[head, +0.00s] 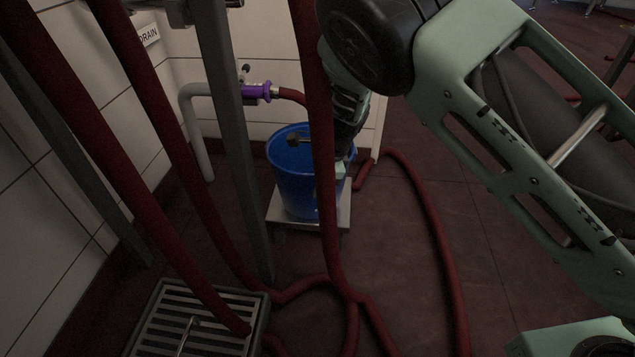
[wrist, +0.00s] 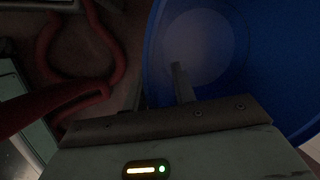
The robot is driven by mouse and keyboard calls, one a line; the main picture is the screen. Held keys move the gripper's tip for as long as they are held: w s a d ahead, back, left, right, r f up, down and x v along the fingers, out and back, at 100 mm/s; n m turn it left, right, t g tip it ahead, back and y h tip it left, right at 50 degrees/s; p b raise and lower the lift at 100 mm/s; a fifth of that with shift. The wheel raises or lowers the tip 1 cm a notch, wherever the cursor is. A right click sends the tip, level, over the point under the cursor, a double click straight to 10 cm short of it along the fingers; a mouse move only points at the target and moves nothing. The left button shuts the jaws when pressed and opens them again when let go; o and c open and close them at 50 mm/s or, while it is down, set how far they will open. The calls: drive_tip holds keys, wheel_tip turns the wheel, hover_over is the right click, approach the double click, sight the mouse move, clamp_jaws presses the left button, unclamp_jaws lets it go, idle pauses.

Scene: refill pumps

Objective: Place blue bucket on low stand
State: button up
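The blue bucket (head: 292,178) is upright over the low stand (head: 336,214), a pale square plate close to the floor. Its base overlaps the plate in the head view; I cannot tell whether it rests fully on it. A red hose crosses in front of the bucket's right side. My gripper (wrist: 162,92) is at the bucket's rim. In the wrist view one finger is inside the blue bucket (wrist: 250,50) and the other outside, close together with the wall between them, so it looks shut on the rim. The contact itself is dim.
Red hoses (head: 430,215) hang in front and loop over the floor. A grey post (head: 232,130) stands left of the bucket. A purple-handled valve (head: 256,92) is on the wall behind. A metal drain grate (head: 165,318) is at front left. Floor to the right is mostly clear.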

drive_tip(key=s+d+r+m+t+p, duration=0.1)
drive_tip(key=s+r+m+t+p, duration=0.2)
drive_tip(key=r+m, duration=0.95)
drive_tip(key=s+d+r+m+t+p, duration=0.2)
drive_tip(key=r+m+p, duration=0.2)
drive_tip(key=r+m, duration=0.85)
drive_tip(key=s+d+m+g+h, duration=0.1)
drive_tip(key=s+d+m+g, duration=0.2)
drive_tip(key=s+m, duration=0.8)
drive_tip(key=s+d+r+m+g+h, duration=0.1)
drive_tip(key=s+d+m+g, duration=0.2)
drive_tip(key=s+m, duration=0.9)
drive_tip(key=s, duration=0.6)
drive_tip(key=shift+s+d+r, duration=0.15)
drive_tip(key=shift+d+r, duration=0.1)
drive_tip(key=shift+d, duration=0.05)
